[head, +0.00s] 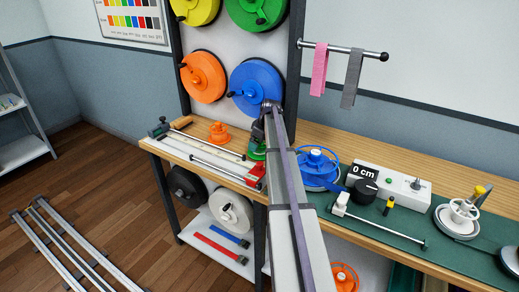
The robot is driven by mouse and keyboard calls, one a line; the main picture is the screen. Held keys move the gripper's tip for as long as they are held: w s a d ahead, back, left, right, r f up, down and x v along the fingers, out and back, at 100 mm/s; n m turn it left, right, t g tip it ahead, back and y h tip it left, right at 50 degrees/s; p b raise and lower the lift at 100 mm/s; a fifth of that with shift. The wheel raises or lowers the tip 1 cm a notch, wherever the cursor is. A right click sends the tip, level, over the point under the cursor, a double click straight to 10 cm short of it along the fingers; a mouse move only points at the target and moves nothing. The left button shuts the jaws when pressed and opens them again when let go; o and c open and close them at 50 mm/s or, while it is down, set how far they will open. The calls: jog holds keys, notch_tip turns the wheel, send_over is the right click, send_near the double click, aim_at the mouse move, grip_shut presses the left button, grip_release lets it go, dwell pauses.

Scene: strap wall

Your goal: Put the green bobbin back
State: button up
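My gripper (258,134) is the dark part at the arm's far end, pointing down just above the green piece. The fingers are small and partly hidden, so I cannot tell whether they touch it or are open or shut. An orange bobbin (219,133) stands on the bench to the left. A large green reel (257,8) hangs on the wall rack above.
Blue (259,88), orange (203,77) and yellow reels hang on the rack. A blue reel (317,168) and a counter box reading 0 cm (390,187) stand right of my arm. A red-ended rail (254,176) lies on the bench. Straps (319,70) hang from a rod.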

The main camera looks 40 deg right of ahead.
jog(key=shift+d+f, duration=0.1)
jog(key=shift+d, duration=0.05)
jog(key=shift+f, duration=0.2)
jog(key=o, duration=0.7)
jog(key=shift+r, duration=0.1)
